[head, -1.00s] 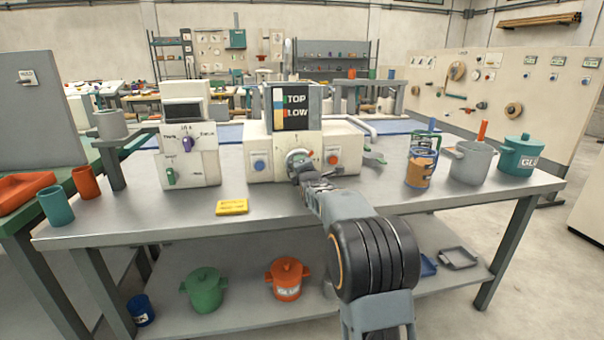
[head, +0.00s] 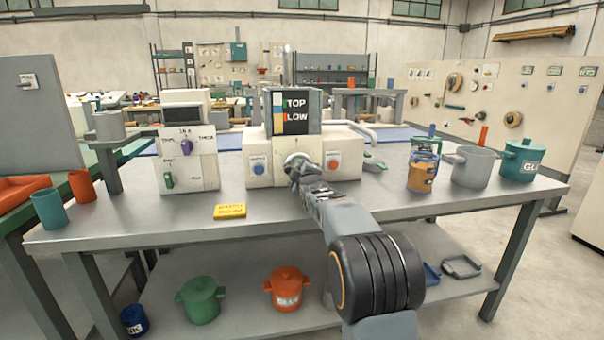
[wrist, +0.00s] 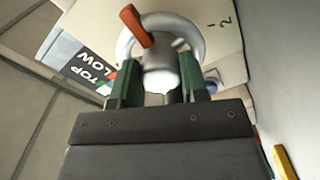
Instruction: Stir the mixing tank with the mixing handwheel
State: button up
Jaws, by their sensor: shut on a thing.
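A pale grey handwheel (wrist: 188,30) with an orange-red bar sits on the front of a cream machine (head: 263,146). My gripper (wrist: 162,88) is shut on its pale hub, one green finger on each side. In the head view my gripper (head: 297,165) covers most of the wheel. No label on the wheel is readable, so I cannot tell if it is the mixing handwheel. A grey pot (head: 470,169) with an orange rod stands at the bench's right; I cannot tell if it is the mixing tank.
A display with cut-off words, "TOP" and "LOW" (head: 297,111), tops the machine. Blue (head: 258,168) and red (head: 333,164) buttons flank the wheel. A knob box (head: 190,175) stands left, a teal glue pot (head: 523,160) far right. The front bench top is mostly clear.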

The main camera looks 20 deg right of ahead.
jog(key=shift+m, duration=0.3)
dwell(0.4)
jog(key=o, duration=0.9)
jog(key=shift+s, duration=0.1)
jog(key=s+a, duration=0.1)
jog(key=s, duration=0.8)
jog(key=s+a, duration=0.1)
jog(key=s, duration=0.3)
jog(key=shift+s+a+p, duration=0.2)
jog(key=shift+a+p, duration=0.15)
jog(key=shift+p, duration=0.05)
